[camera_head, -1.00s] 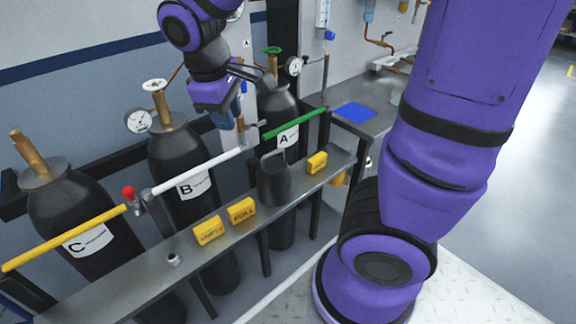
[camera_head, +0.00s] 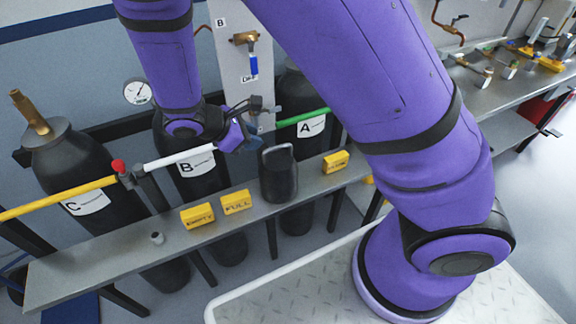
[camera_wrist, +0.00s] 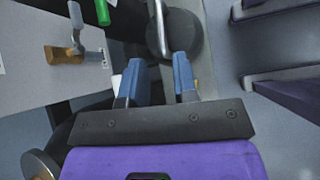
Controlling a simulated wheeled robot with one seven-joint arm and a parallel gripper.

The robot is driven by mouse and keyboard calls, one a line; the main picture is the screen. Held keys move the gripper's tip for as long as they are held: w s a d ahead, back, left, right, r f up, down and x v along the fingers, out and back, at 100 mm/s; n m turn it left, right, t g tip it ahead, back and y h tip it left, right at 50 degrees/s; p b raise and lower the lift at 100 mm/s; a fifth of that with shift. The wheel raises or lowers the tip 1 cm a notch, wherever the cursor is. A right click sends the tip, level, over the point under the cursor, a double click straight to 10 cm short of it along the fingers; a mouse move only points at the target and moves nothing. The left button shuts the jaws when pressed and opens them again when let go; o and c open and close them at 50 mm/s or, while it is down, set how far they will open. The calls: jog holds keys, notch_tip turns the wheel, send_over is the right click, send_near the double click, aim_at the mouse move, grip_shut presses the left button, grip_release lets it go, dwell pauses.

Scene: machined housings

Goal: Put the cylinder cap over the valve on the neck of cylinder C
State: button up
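The cylinder cap (camera_head: 278,182) is a dark, rounded cap with a grey loop handle, standing upright on the grey shelf. It also shows at the top of the wrist view (camera_wrist: 180,38). Cylinder C (camera_head: 80,170) is the black cylinder at far left, with a bare brass valve (camera_head: 30,112) on its neck. My gripper (camera_head: 256,124) is just beyond and left of the cap, near its handle. In the wrist view my gripper (camera_wrist: 160,78) has two blue fingers apart with nothing between them; the cap lies ahead of the fingertips, apart from them.
Yellow EMPTY (camera_head: 197,215) and FULL (camera_head: 236,201) blocks, another yellow block (camera_head: 335,161) and a small metal fitting (camera_head: 157,238) sit on the shelf (camera_head: 95,270). Yellow (camera_head: 60,198), white (camera_head: 180,156) and green (camera_head: 303,117) bars run before the cylinders. Cylinder B (camera_head: 195,185) stands partly behind my arm.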

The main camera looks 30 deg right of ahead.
aim_at(277, 148)
jog(key=x, duration=0.5)
jog(key=shift+d+f, duration=0.2)
jog(key=shift+f, duration=0.1)
jog(key=shift+a+f+x, duration=0.1)
jog(key=shift+x, duration=1.15)
jog(key=shift+a+f+x, duration=0.1)
jog(key=shift+x, duration=1.1)
jog(key=shift+w, duration=0.15)
grip_shut()
